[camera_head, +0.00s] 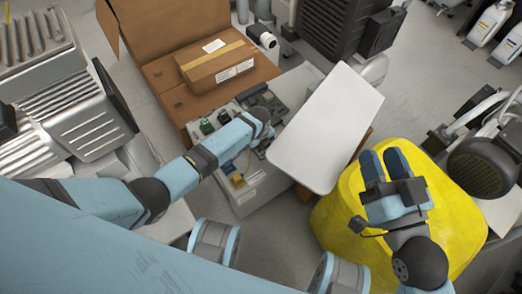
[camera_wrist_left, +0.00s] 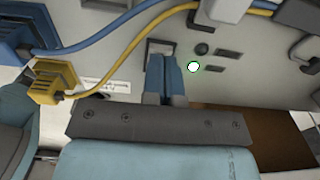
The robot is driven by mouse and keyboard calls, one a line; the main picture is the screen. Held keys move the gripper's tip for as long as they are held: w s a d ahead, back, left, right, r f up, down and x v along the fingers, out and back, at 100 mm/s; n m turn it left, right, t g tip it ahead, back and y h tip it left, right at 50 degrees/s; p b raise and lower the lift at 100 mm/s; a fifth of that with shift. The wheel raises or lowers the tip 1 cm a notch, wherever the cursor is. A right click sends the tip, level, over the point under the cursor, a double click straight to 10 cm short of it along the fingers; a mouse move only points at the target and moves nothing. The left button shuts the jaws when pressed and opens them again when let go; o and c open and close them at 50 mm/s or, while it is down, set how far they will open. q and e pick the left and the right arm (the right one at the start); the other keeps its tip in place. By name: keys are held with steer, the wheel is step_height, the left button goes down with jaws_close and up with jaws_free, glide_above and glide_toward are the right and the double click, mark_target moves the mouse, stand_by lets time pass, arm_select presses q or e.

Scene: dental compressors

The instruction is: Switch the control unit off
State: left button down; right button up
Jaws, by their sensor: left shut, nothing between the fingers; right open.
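The control unit (camera_head: 262,190) is a pale grey box in the middle of the head view, with its white lid (camera_head: 328,128) raised. In the left wrist view, its panel (camera_wrist_left: 235,88) carries a dark square switch (camera_wrist_left: 160,50) and a small round light (camera_wrist_left: 193,67), white with a green rim. My left gripper (camera_wrist_left: 167,60) is shut and empty, its blue fingertips at the lower right part of the switch, partly covering it. I cannot tell if they touch. In the head view, my left gripper (camera_head: 264,138) is at the box. My right gripper (camera_head: 384,158) is open and empty above a yellow object.
A blue plug (camera_wrist_left: 12,45) and a yellow plug (camera_wrist_left: 55,82) with cables sit left of the switch. A cardboard box (camera_head: 215,65) lies behind the unit. The yellow object (camera_head: 340,225) and a dark motor (camera_head: 485,165) stand at the right.

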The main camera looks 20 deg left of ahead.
arm_select(q)
steer(key=shift+r+p, duration=0.45)
steer(key=shift+r, duration=0.15)
step_height(320, 180, up, 2)
steer(key=shift+r+p, duration=0.15)
steer(key=shift+p, duration=1.1)
steer(key=shift+r+p, duration=1)
steer(key=shift+p, duration=0.15)
arm_select(e)
steer(key=shift+s+d+f+g+h, duration=0.1)
steer(key=shift+d+f+g+h, duration=0.2)
steer(key=shift+d+f+h, duration=0.3)
steer(key=shift+w+d+f+g+h, duration=0.1)
steer(key=shift+d+f+g+h, duration=0.25)
steer(key=shift+f, duration=0.4)
steer(key=shift+s+d+f+g+h, duration=0.1)
steer(key=shift+d+f+g+h, duration=0.15)
steer(key=shift+d+f+h, duration=0.25)
steer(key=shift+a+f, duration=0.1)
